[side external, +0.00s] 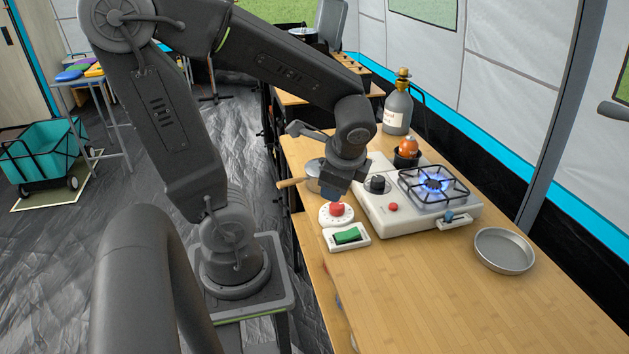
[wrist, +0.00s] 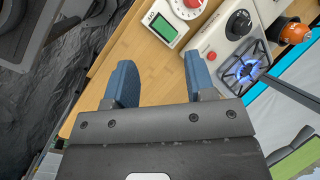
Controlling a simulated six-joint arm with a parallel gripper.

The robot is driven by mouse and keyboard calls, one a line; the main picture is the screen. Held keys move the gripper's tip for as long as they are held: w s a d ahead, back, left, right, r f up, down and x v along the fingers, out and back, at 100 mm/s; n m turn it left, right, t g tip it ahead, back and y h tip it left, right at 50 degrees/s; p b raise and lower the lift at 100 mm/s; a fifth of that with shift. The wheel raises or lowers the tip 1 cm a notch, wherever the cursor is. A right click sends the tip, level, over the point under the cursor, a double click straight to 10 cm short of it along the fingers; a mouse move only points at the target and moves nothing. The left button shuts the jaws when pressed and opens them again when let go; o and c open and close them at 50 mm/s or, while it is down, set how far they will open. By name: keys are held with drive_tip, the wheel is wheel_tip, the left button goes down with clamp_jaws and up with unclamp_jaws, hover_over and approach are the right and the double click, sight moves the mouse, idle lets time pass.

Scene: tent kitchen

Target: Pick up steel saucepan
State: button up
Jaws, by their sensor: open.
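The steel saucepan (side external: 313,176) stands on the wooden counter in the side view, mostly hidden behind my wrist. Its wooden handle (side external: 291,182) points left, over the counter edge. My gripper (side external: 337,192) hangs in front of and to the right of the saucepan, above the counter near the red-knobbed dial. In the wrist view my gripper (wrist: 160,78) has its two blue fingers spread apart with nothing between them. I cannot make out the saucepan in the wrist view.
A lit gas stove (side external: 400,215) stands right of my gripper. A red-knobbed dial (side external: 337,212) and a green-screened device (side external: 347,236) lie below it. A round metal pan (side external: 505,250) sits right; a bottle (side external: 398,107) stands behind. The front counter is clear.

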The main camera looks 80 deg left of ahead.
sight(297, 181)
drive_tip(key=a+f+m+g+y, duration=0.1)
drive_tip(key=a+f+m+y, duration=0.2)
drive_tip(key=a+f+m, duration=0.2)
drive_tip(key=s+a+f+m+g+y, duration=0.1)
drive_tip(key=a+f+m+y, duration=0.2)
drive_tip(key=a+f+m, duration=0.3)
drive_tip(key=s+a+f+m+g+y, duration=0.1)
drive_tip(key=a+f+m+y, duration=0.3)
drive_tip(key=a+m, duration=0.9)
wheel_tip(297, 181, down, 2)
drive_tip(key=shift+f+m, duration=0.2)
drive_tip(key=shift+m, duration=1.8)
drive_tip(key=shift+x, duration=2.45)
drive_tip(key=shift+f, duration=0.1)
drive_tip(key=shift+c, duration=0.4)
clamp_jaws()
